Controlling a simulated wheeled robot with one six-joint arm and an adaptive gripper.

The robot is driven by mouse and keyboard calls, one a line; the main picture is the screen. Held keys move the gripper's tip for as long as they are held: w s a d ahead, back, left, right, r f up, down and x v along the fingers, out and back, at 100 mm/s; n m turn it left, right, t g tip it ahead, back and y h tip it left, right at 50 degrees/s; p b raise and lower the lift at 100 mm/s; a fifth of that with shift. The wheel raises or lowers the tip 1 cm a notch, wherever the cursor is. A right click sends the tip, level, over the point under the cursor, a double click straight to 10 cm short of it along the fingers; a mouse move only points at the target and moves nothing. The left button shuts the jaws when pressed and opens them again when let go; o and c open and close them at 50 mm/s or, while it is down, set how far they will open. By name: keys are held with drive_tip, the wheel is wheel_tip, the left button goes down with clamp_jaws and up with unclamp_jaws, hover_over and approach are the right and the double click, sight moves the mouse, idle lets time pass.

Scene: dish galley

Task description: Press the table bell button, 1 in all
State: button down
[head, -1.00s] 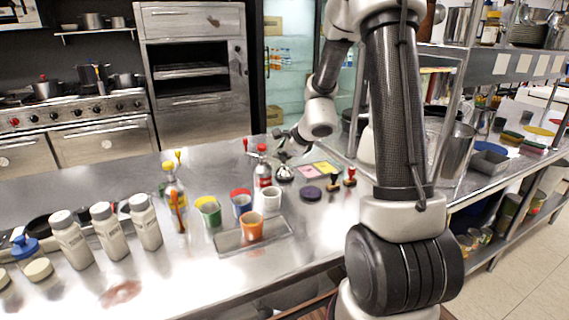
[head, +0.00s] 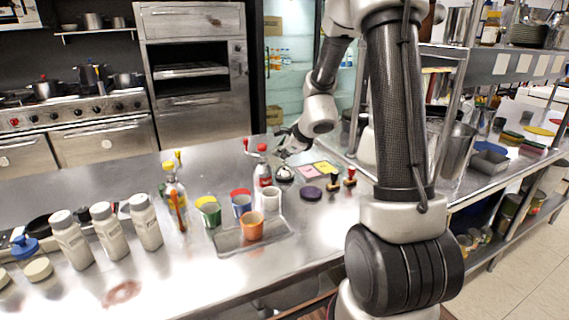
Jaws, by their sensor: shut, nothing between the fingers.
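The table bell (head: 284,173) is a small silver dome on a dark base. It stands on the steel counter, right of a bottle with a red cap (head: 263,170). My gripper (head: 283,154) is shut and empty, and points down over the bell. Its tip is close above the dome. Whether it touches the button, which is too small to make out, I cannot tell.
Pink and yellow note pads (head: 318,170), a dark purple disc (head: 311,193) and two stamps (head: 342,180) lie right of the bell. Several cups stand in front, some on a tray (head: 283,232). White shaker bottles (head: 108,227) stand at the left.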

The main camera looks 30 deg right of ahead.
drive_tip(key=shift+r, duration=0.2)
drive_tip(key=shift+r, duration=2.5)
drive_tip(key=s+a+n+g+y, duration=0.1)
drive_tip(key=s+a+n+g, duration=0.15)
drive_tip(key=s+n, duration=0.5)
drive_tip(key=s+a+n+g+y, duration=0.1)
drive_tip(key=s+n+g, duration=0.2)
drive_tip(key=s+n, duration=0.45)
drive_tip(key=s+d+r+n+h, duration=0.1)
drive_tip(key=s+r+n, duration=0.3)
drive_tip(key=s, duration=0.6)
drive_tip(key=s+d+r+n+h, duration=0.2)
drive_tip(key=s+r+n, duration=0.3)
drive_tip(key=s, duration=0.5)
drive_tip(key=shift+n+t+h, duration=0.35)
drive_tip(key=shift+n+h, duration=0.05)
drive_tip(key=shift+s, duration=0.1)
